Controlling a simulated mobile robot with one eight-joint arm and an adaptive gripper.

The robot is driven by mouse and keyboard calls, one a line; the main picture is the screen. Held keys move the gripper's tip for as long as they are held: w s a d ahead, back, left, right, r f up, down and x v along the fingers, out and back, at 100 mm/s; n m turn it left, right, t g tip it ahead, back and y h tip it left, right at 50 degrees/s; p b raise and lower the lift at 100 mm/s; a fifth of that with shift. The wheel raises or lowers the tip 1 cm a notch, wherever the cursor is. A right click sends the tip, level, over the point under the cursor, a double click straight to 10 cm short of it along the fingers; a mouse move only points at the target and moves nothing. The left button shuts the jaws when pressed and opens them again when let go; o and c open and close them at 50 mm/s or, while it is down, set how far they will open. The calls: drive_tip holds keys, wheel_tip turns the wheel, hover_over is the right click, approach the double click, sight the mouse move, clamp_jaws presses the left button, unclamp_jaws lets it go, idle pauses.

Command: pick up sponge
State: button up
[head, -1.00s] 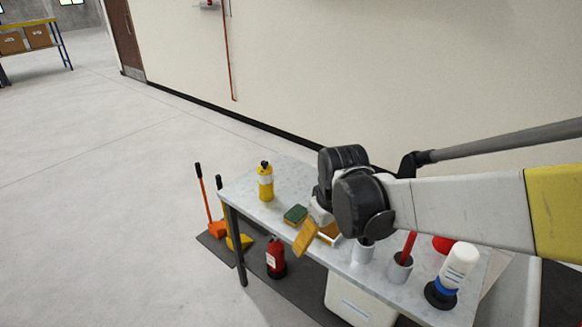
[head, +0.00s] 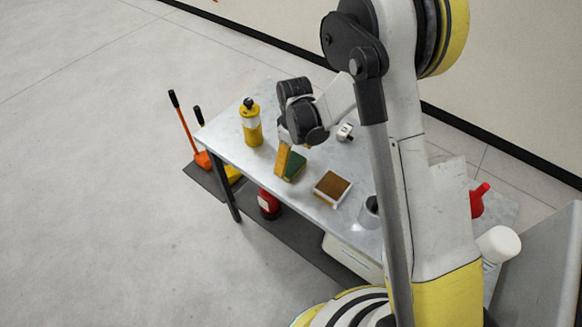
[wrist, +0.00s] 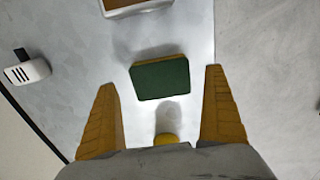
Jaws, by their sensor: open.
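The sponge (head: 294,167) is a flat green-topped block with a yellow layer, lying on the grey table. It also shows in the wrist view (wrist: 160,80), whole and unheld, centred between the two yellow fingers. My gripper (head: 284,158) is open and points down at the sponge; one finger covers part of its left side in the head view. In the wrist view my gripper (wrist: 160,77) has its fingers apart on either side of the sponge. I cannot tell how high above the table the fingertips are.
A yellow bottle (head: 251,125) stands left of the sponge. A brown-topped box (head: 332,188) lies to its right, with a grey cup (head: 369,211) beyond. A small white object (head: 345,132) sits behind. The table's (head: 222,143) front edge is near.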

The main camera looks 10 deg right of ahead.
sight(291, 164)
drive_tip(key=f, duration=0.1)
drive_tip(key=f+b, duration=0.1)
drive_tip(key=f, duration=0.1)
drive_tip(key=f+b, duration=0.1)
drive_tip(key=f, duration=0.1)
drive_tip(key=shift+w+a+f, duration=0.1)
drive_tip(key=shift+w+a, duration=0.3)
drive_tip(key=c, duration=0.6)
drive_tip(key=shift+r, duration=0.2)
drive_tip(key=shift+r, duration=0.25)
wheel_tip(291, 164, up, 4)
drive_tip(key=shift+f+p, duration=0.1)
drive_tip(key=shift+p, duration=0.85)
drive_tip(key=s+d+r+p, duration=0.1)
drive_tip(key=s+d+r, duration=0.1)
drive_tip(key=d, duration=0.1)
drive_tip(key=s+d+r+p, duration=0.1)
drive_tip(key=s+d+r, duration=0.1)
drive_tip(key=d, duration=0.1)
drive_tip(key=s+d+r+p, duration=0.1)
drive_tip(key=s+d+r, duration=0.1)
drive_tip(key=d, duration=0.2)
drive_tip(key=shift+d+r, duration=0.1)
drive_tip(key=shift+r, duration=0.15)
drive_tip(key=shift+w, duration=0.1)
